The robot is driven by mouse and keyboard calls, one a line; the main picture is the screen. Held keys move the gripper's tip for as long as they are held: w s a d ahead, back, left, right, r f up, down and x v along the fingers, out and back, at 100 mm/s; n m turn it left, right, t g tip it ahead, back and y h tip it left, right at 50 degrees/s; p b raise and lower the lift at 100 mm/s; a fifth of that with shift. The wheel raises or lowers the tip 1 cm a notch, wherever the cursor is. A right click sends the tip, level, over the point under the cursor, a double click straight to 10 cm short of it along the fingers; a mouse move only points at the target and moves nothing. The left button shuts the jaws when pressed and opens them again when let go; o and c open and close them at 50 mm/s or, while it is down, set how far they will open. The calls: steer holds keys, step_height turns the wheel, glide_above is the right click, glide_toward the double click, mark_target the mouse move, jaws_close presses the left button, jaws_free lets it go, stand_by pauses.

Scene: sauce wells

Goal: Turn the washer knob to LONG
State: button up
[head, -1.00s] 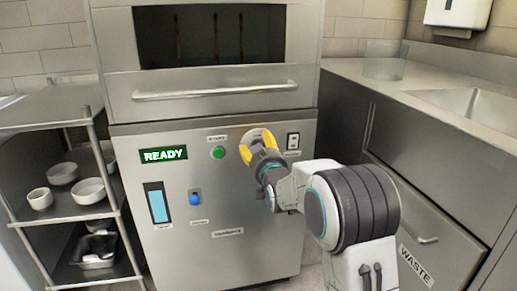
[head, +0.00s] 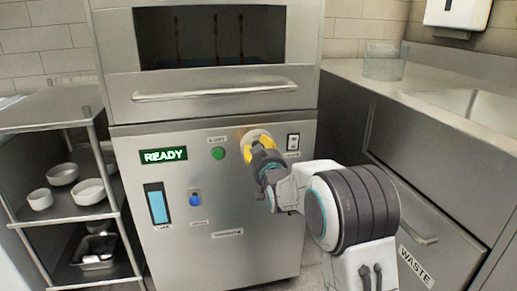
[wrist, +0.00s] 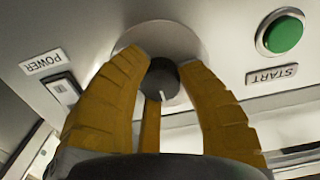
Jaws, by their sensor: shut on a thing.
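The washer knob (wrist: 161,78) is a small dark dial with a white pointer line, set on a round pale disc on the washer's steel front. In the wrist view, its pointer aims toward the bottom of the picture. My gripper (wrist: 161,70) has yellow fingers around the knob and is shut on it. In the head view, my gripper (head: 262,148) is at the panel and hides the knob, with the top of the disc (head: 257,135) showing above the fingers. No LONG mark can be read in either view.
The green START button (head: 218,153) is left of the knob, and the POWER switch (head: 293,142) is right of it. A handle bar (head: 215,91) crosses above.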

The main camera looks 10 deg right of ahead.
steer(key=shift+m, duration=0.4)
steer(key=m, duration=0.5)
steer(key=shift+r+m, duration=0.1)
steer(key=shift+m, duration=0.2)
steer(key=m, duration=0.3)
steer(key=shift+m, duration=0.4)
steer(key=m, duration=0.3)
steer(key=shift+m, duration=0.3)
steer(key=m, duration=0.3)
steer(key=shift+m, duration=0.3)
steer(key=m, duration=0.3)
steer(key=shift+m, duration=0.3)
steer(key=m, duration=0.7)
